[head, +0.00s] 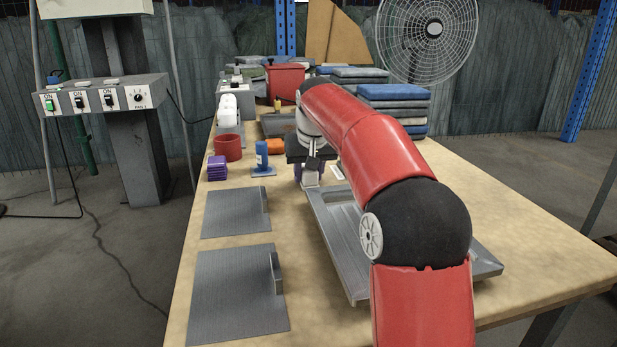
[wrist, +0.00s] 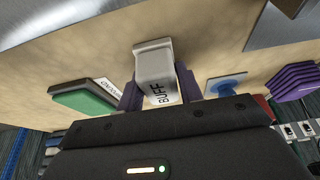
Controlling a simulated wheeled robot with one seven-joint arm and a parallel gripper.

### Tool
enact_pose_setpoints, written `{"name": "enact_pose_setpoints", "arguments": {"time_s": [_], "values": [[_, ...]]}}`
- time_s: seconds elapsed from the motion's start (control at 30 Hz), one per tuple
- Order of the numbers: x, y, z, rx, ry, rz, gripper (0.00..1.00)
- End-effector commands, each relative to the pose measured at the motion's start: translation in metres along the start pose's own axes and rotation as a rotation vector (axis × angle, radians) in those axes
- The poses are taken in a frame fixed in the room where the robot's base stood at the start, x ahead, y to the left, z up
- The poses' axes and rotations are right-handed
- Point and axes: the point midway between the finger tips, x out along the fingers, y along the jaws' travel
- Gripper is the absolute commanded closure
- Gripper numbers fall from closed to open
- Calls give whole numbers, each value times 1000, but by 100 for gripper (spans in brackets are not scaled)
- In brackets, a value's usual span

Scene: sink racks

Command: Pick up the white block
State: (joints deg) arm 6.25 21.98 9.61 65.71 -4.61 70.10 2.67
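The white block (wrist: 155,72), marked "BUFF", shows at the middle of the wrist view. It has a wider end at the top of that picture. My gripper's purple fingers (wrist: 159,93) stand on either side of it, and the block partly covers them. I cannot tell whether they press on it or a thin gap is left. In the head view my gripper (head: 310,172) is at the end of the red arm, low over the table, with the white block (head: 311,182) at its fingers. I cannot tell whether the block touches the table.
A blue bottle-like piece (head: 262,157) on a blue base, purple stacked pieces (head: 217,168) and a red pot (head: 228,147) stand to the left. A green-topped block (wrist: 85,99) is left in the wrist view. A metal tray (head: 340,241) lies under my arm. Two grey plates (head: 232,222) lie in front.

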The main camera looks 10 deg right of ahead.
Motion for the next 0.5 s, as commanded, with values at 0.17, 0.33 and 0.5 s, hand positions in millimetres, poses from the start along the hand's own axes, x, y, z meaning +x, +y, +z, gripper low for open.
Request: {"name": "enact_pose_setpoints", "arguments": {"time_s": [0.17, 0.33, 0.5], "values": [[0, 0, 0, 0, 0, 0, 88], [0, 0, 0, 0, 1, 0, 88], [-11, 0, -5, 0, 2, 0, 88]]}}
